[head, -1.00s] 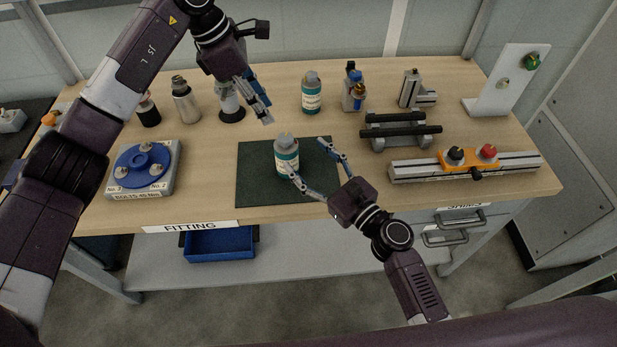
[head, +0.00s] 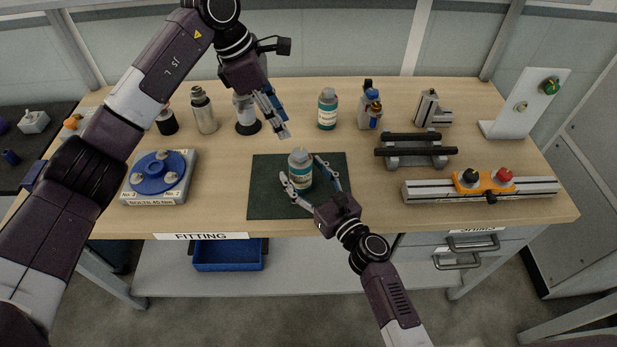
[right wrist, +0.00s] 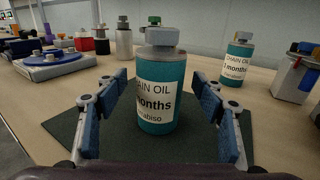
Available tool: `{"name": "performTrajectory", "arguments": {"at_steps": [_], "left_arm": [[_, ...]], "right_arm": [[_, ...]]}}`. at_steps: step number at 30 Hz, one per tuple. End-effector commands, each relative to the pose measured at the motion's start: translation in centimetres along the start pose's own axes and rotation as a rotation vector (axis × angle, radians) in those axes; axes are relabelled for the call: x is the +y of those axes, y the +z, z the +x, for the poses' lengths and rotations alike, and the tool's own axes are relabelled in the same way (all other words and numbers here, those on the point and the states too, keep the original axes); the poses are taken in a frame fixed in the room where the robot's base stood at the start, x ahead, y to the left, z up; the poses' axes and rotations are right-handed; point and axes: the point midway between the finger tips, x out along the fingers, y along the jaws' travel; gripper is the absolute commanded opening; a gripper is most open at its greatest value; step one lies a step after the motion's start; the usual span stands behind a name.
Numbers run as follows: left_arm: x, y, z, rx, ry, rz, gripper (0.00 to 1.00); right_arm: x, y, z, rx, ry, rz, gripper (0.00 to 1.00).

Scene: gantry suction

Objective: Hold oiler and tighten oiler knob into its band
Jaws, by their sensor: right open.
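The oiler is a teal bottle (head: 300,176) with a white label and a grey knob (head: 300,155) on top. It stands upright on the dark green mat (head: 266,200). In the right wrist view the oiler (right wrist: 158,95) is upright between the fingers, its label reading "CHAIN OIL" and "months". The grey knob (right wrist: 162,36) sits on its top; whether it is tight cannot be told. My right gripper (head: 304,172) is open around the oiler, with gaps showing on both sides. My left gripper (head: 284,134) hangs above the table, behind and left of the oiler, its fingers seen nearly edge-on.
A second teal bottle (head: 327,110) stands behind. A blue round fitting plate (head: 158,172) is at left. A dark-barred fixture (head: 415,150) and a rail with an orange block (head: 484,182) are at right. The mat is otherwise clear.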

Motion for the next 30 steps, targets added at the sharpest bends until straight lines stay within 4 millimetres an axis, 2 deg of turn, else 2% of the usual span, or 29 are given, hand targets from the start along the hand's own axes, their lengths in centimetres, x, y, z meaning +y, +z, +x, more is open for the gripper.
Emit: {"name": "performTrajectory", "arguments": {"at_steps": [6,21,22,24,30], "left_arm": [[0.0,0.01,0.0,0.0,0.0,0.0,0.29],[0.0,0.0,0.0,0.0,0.0,0.0,0.29],[0.0,0.0,0.0,0.0,0.0,0.0,0.29],[0.0,0.0,0.0,0.0,0.0,0.0,0.29],[0.0,0.0,0.0,0.0,0.0,0.0,0.29]], "right_arm": [[0.0,0.01,0.01,0.0,0.0,0.0,0.61],[-0.02,0.01,-0.02,0.0,0.0,-0.001,0.06],[-0.02,0.01,-0.02,0.0,0.0,-0.001,0.43],[-0.02,0.01,-0.02,0.0,0.0,-0.001,0.51],[-0.02,0.01,-0.02,0.0,0.0,-0.001,0.51]]}}
